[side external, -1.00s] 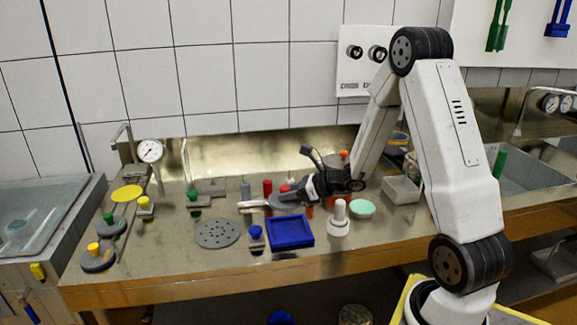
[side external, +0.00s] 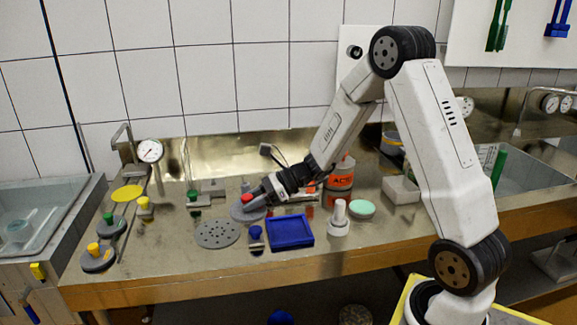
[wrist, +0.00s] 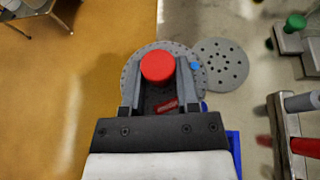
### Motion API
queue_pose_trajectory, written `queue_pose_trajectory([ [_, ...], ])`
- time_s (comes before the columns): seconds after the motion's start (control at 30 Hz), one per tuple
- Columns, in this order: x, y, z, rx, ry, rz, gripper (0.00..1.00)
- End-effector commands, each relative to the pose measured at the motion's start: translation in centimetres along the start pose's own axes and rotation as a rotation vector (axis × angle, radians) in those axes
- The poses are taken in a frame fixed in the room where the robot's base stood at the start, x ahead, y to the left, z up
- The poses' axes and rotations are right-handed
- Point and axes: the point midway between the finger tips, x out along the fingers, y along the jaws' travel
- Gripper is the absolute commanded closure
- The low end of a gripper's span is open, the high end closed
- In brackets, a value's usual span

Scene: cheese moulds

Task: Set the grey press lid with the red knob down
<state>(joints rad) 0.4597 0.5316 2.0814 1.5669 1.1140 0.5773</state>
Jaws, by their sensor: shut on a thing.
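The grey press lid (wrist: 135,68) is a round disc with small holes near its rim and a red knob (wrist: 158,68) on top. My gripper (wrist: 159,82) is shut on the red knob, one finger on each side. In the side external view the lid (side external: 240,214) hangs below my gripper (side external: 250,201), behind the perforated grey disc. I cannot tell how high it is above the bench. The perforated grey disc (side external: 218,234) lies flat on the bench, and in the wrist view (wrist: 222,66) the lid partly overlaps it.
A blue tray (side external: 291,232) and a blue-knobbed piece (side external: 256,238) stand close in front of the lid. Green-knobbed (side external: 193,199) and yellow-knobbed (side external: 97,257) pieces stand to the left. The bench front (side external: 165,265) left of the perforated disc is clear.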

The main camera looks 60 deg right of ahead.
Motion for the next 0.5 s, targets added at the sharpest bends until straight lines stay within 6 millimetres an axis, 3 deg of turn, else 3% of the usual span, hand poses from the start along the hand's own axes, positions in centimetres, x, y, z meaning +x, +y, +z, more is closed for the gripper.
queue_pose_trajectory([
  [0.5,4.5,-5.1,-1.2,0.001,-0.001,-0.001,1.0],
])
